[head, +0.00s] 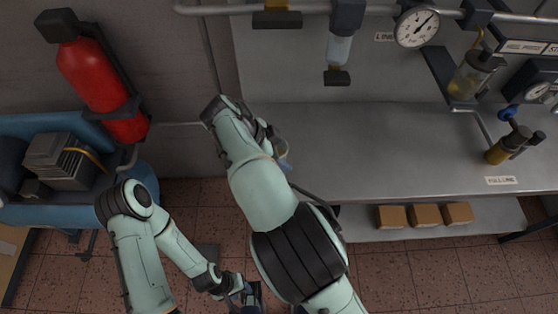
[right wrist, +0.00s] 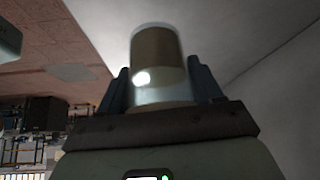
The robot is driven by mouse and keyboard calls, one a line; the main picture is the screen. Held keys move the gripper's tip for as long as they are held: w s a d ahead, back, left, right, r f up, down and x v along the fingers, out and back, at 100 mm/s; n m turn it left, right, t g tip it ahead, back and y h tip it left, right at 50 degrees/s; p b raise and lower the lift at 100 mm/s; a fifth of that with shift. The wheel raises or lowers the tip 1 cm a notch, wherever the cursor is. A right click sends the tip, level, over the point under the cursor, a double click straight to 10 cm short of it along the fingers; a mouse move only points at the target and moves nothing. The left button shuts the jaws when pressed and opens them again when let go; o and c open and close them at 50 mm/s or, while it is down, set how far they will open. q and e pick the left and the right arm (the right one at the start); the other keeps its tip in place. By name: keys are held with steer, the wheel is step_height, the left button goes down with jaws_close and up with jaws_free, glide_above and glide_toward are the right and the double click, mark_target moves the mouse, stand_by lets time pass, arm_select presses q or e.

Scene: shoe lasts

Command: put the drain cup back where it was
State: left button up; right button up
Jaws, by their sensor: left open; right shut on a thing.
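The drain cup (right wrist: 158,55) is a clear cylinder with brownish contents or a brown part inside. My right gripper (right wrist: 160,88) is shut on it, with one dark finger on each side. In the head view a small part of the cup (head: 283,149) shows beside my right wrist, near the left end of the grey bench (head: 370,150). My right arm hides most of that gripper there. My left gripper (head: 250,294) is open and low at the bottom edge, away from the bench, with no thing seen in it.
A pipe with a pressure gauge (head: 417,27), a clear bowl unit (head: 339,48) and an amber bowl unit (head: 470,75) runs above the bench. An amber oiler (head: 507,146) stands on the bench at right. Several brown boxes (head: 425,215) sit on the lower shelf. A fire extinguisher (head: 95,78) hangs at left.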

steer(key=shift+f, duration=1.85)
steer(key=shift+f, duration=0.1)
steer(key=o, duration=1.2)
steer(key=shift+r, duration=0.25)
steer(key=p+v, duration=0.1)
steer(key=v, duration=1.1)
steer(key=shift+f+p, duration=0.1)
steer(key=shift+p, duration=0.2)
